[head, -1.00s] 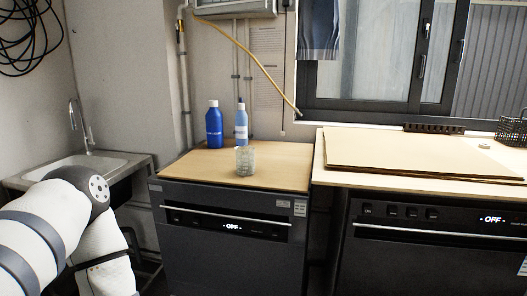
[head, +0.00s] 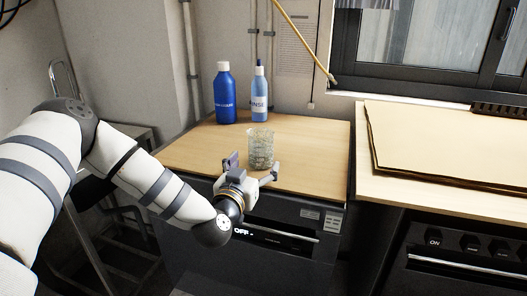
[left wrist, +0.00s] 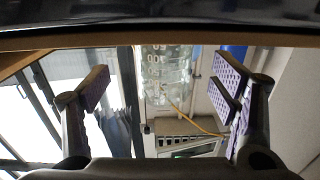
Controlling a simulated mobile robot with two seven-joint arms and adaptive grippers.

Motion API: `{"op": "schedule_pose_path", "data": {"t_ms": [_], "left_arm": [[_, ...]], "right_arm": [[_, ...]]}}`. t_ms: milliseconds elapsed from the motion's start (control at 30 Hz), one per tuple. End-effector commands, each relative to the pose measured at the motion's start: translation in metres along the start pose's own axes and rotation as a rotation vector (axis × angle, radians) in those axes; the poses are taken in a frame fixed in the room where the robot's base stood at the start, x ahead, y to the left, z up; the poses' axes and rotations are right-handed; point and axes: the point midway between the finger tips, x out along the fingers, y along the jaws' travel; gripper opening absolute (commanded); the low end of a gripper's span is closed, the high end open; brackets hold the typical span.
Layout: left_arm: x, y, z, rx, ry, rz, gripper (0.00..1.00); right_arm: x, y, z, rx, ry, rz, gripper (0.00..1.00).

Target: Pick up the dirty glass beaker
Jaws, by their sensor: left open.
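The dirty glass beaker (head: 261,145) stands upright on the wooden top (head: 318,150) of the left appliance, near its front edge. It is clear glass with cloudy greyish marks. My left gripper (head: 252,170) is open and empty at that front edge, just in front of the beaker, with a finger toward either side. In the left wrist view the beaker (left wrist: 166,72) appears between the spread fingers of the left gripper (left wrist: 161,90), beyond them, with printed graduations. I cannot tell the exact gap. My right gripper is not in view.
A dark blue bottle (head: 225,98) and a lighter blue rinse bottle (head: 260,97) stand behind the beaker near the wall. Stacked boards (head: 455,145) lie on the counter at right. The wooden top right of the beaker is clear.

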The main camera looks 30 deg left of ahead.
Motion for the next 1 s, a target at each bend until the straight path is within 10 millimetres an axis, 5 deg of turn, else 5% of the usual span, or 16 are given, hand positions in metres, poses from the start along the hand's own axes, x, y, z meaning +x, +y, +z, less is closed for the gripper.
{"op": "schedule_pose_path", "data": {"t_ms": [300, 567, 833, 1000], "left_arm": [[0.052, -0.005, -0.001, 0.001, -0.003, -0.001, 0.79], [0.056, -0.005, -0.005, -0.002, 0.001, 0.0, 0.79], [0.056, -0.005, -0.005, -0.002, 0.001, 0.001, 0.2], [0.056, -0.005, -0.005, -0.002, 0.002, 0.001, 0.2]], "right_arm": [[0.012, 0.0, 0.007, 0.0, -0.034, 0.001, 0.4], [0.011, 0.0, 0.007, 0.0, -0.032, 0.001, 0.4], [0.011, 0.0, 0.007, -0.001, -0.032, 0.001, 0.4], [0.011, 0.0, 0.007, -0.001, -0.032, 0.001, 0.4]]}}
